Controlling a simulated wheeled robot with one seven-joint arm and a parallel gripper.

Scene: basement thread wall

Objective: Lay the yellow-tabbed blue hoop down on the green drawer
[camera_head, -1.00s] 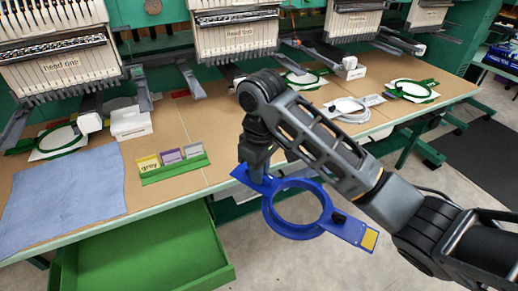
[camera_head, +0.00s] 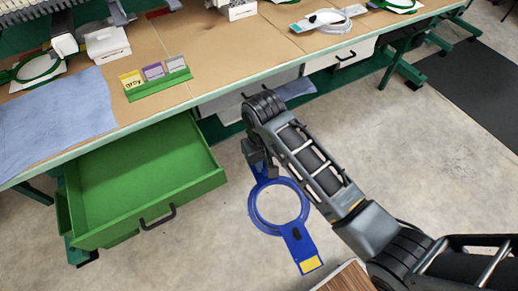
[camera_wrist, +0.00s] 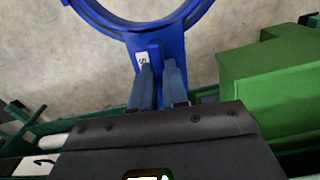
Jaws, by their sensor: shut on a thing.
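The blue hoop (camera_head: 252,211) has a yellow tab (camera_head: 311,264) at its lower right end. It hangs over the floor to the right of the open green drawer (camera_head: 150,165), apart from it. My gripper (camera_head: 262,168) is shut on the hoop's end opposite the yellow tab. In the wrist view the fingers of my gripper (camera_wrist: 160,85) close on a blue upright piece of the hoop (camera_wrist: 152,45). The green drawer (camera_wrist: 270,90) shows at the right there. The drawer is pulled out and looks empty, with a black handle on its front.
The worktable (camera_head: 215,60) runs along the back, with a blue cloth (camera_head: 55,115) and a card holder (camera_head: 158,85) on it. A white drawer (camera_head: 340,55) is under the tabletop. A wooden surface (camera_head: 345,280) is at the bottom edge. The floor around the hoop is clear.

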